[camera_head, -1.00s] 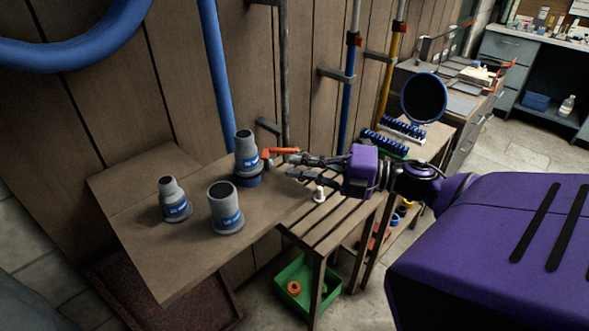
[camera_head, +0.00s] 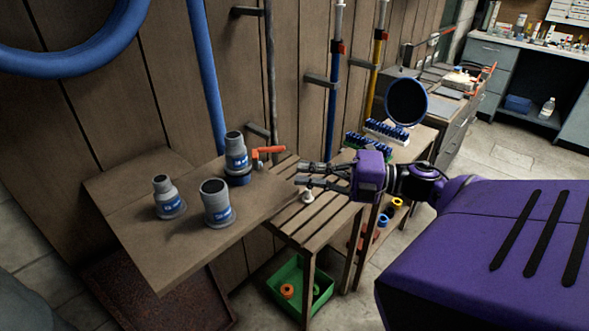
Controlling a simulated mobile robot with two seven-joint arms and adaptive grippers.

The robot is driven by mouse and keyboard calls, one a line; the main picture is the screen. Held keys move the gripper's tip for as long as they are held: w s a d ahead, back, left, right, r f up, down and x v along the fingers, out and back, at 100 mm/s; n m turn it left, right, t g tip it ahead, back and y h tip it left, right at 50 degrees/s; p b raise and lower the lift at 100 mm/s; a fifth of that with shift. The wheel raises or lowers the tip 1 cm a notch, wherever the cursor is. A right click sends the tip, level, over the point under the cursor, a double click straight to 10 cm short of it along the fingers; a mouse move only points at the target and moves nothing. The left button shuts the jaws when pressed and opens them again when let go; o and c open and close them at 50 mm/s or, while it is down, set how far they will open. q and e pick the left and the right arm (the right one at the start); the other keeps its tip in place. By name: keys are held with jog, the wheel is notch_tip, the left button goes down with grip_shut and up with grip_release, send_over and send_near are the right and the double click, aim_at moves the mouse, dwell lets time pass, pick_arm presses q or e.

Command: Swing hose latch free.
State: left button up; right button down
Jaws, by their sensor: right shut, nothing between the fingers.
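The orange latch (camera_head: 268,151) sticks out to the right from the grey hose fitting with a blue label (camera_head: 236,158), which stands on a dark blue ring at the back right of the brown board (camera_head: 170,262). My right gripper (camera_head: 298,173) is shut and empty. Its fingertips are to the right of the latch's end and a little lower in the picture, with a visible gap between them. My left gripper is not in view.
Two more grey fittings (camera_head: 166,198) (camera_head: 216,205) stand on the board's left and middle. A slatted bench (camera_head: 318,226) with a small white piece (camera_head: 308,196) lies under my right gripper. A green crate (camera_head: 322,284) is below. A blue hose (camera_head: 206,75) runs down the wall.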

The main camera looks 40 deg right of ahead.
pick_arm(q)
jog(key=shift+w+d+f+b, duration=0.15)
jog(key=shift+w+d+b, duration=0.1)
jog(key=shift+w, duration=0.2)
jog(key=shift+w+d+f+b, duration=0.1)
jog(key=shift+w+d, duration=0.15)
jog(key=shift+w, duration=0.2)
pick_arm(e)
jog(key=d+v, duration=0.1)
jog(key=v, duration=0.5)
jog(key=shift+w+f, duration=0.2)
jog(key=shift+f, duration=0.05)
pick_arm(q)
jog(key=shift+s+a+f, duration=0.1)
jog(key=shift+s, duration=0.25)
pick_arm(e)
jog(key=shift+d, duration=0.1)
jog(key=shift+d+r, duration=0.1)
